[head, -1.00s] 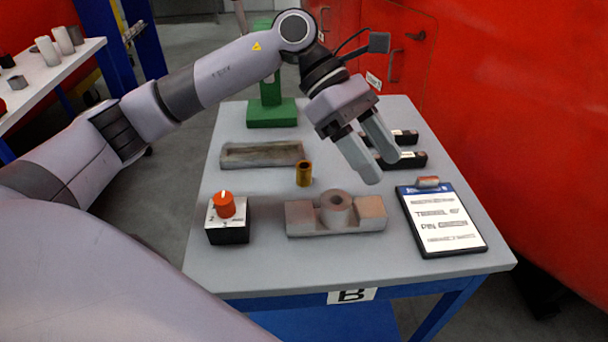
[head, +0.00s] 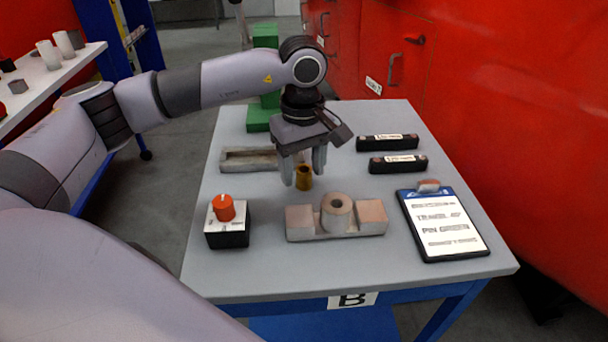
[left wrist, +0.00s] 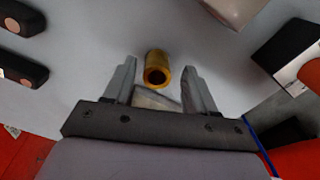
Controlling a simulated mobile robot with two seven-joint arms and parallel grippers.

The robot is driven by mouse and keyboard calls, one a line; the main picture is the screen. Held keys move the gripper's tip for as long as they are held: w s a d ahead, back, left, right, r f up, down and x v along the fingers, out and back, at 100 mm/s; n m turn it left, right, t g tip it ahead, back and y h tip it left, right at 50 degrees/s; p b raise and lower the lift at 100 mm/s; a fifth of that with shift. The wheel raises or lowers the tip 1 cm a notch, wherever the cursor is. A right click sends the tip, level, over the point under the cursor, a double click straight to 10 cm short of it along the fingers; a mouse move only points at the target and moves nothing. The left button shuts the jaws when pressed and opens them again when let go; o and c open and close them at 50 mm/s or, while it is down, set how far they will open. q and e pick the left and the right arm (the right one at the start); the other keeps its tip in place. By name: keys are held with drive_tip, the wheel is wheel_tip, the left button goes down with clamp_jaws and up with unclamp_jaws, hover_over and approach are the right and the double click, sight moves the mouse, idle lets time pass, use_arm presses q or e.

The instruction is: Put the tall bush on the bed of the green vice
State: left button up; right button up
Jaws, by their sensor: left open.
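A brass-coloured hollow bush (head: 303,178) stands upright on the table; it also shows in the left wrist view (left wrist: 158,68). My left gripper (head: 304,176) is open and points down, with its fingers on either side of the bush in the picture. The left wrist view shows a gap between each finger and the bush. A green upright on a green base (head: 258,117), the only green thing in view, stands at the back left of the table, partly hidden by my arm. I cannot make out a vice bed on it. My right gripper is not in view.
A grey trough (head: 235,161) lies behind the bush. A grey fixture (head: 299,222) holding a round hollow boss stands in front. An orange-knobbed box (head: 228,238) is front left. Black bars (head: 398,163) and a clipboard (head: 440,222) are on the right.

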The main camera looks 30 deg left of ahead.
use_arm(q)
drive_tip(key=shift+f, duration=0.7)
drive_tip(key=shift+r, duration=0.1)
clamp_jaws()
